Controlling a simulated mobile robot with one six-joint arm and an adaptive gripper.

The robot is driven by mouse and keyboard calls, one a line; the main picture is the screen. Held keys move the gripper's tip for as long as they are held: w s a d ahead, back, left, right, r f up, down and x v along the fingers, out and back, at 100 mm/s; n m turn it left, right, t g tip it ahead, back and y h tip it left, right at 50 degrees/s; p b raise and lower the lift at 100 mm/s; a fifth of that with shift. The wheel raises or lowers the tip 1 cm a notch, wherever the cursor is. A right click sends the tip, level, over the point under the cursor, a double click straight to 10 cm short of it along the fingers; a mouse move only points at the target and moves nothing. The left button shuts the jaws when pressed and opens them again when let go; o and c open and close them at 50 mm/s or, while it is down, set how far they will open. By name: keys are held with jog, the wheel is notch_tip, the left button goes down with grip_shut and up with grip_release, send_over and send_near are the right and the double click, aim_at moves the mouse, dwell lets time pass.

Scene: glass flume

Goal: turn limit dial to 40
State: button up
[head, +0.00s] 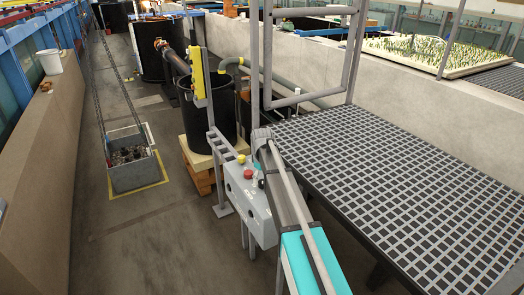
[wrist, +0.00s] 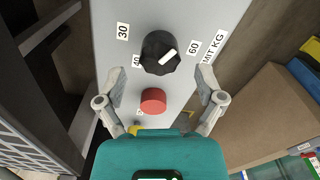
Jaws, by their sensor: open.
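The limit dial is a round black knob (wrist: 152,45) with a white pointer line, on a light grey panel (wrist: 105,12) in the wrist view. In the head view the grey control box (head: 236,189) stands beside my arm; the dial is unclear there.
A red button (wrist: 153,101) sits just below the dial, with a yellow part (wrist: 136,130) partly hidden by my gripper body. In the head view, a grated platform (head: 400,190) lies right of the box and a black tank (head: 205,125) stands behind it.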

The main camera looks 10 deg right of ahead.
aim_at(262, 181)
notch_tip(262, 181, up, 12)
jog(key=p, duration=1.1)
jog(key=shift+f, duration=0.25)
jog(key=s+m, duration=0.7)
jog(key=s, duration=2.2)
jog(key=shift+s+a, duration=0.15)
jog(key=shift+a, duration=0.15)
dwell(0.7)
